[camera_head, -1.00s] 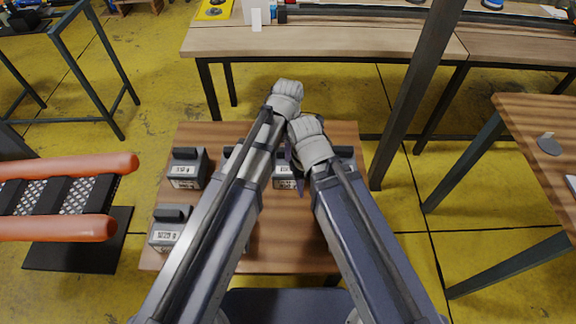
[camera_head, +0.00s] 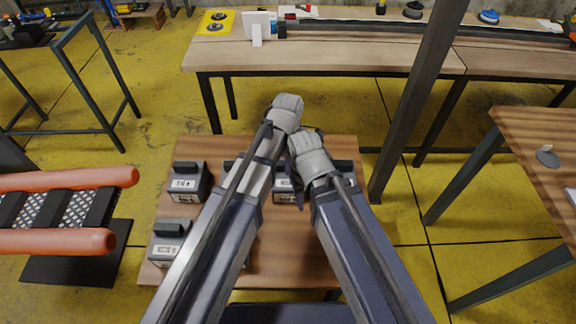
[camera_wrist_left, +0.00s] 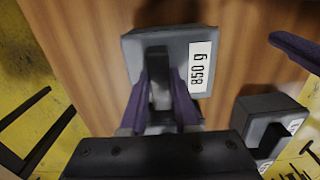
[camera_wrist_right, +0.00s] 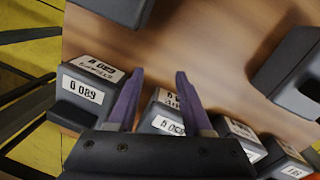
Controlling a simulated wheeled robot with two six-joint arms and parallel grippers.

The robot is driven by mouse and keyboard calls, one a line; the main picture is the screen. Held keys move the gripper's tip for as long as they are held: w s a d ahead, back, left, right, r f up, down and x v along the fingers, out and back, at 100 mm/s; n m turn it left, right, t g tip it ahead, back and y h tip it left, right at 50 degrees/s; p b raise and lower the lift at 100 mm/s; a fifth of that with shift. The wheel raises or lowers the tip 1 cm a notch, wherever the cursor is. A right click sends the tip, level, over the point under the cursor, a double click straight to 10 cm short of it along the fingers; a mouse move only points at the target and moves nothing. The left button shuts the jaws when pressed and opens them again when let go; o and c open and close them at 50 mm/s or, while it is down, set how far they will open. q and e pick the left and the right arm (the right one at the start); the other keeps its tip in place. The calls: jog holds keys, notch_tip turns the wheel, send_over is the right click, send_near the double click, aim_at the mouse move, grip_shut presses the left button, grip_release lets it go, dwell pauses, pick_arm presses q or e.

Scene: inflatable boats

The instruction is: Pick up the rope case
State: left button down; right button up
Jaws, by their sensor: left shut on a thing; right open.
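Several look-alike grey cases with dark handles and white weight labels stand on a small wooden table (camera_head: 310,250). My left gripper (camera_wrist_left: 163,95) is shut on the dark handle of a case labelled 850 g (camera_wrist_left: 195,70). I cannot tell whether that case is clear of the wood. In the head view, my arms hide most of it. My right gripper (camera_wrist_right: 160,78) is open and empty, pointing between cases, with a labelled case (camera_wrist_right: 160,118) just beyond its fingers. Two cases stand on the left of the table, one farther (camera_head: 186,183) and one nearer (camera_head: 168,243). No label visibly says rope.
A long workbench (camera_head: 320,56) stands behind. A dark post (camera_head: 415,110) rises at the table's right. Another wooden table (camera_head: 545,150) is at the far right. Orange tubes (camera_head: 70,180) reach in from the left. The small table's front right is clear.

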pick_arm(q)
notch_tip(320, 180, up, 10)
jog(key=p, duration=0.9)
jog(key=shift+f, duration=0.1)
jog(key=shift+f, duration=0.1)
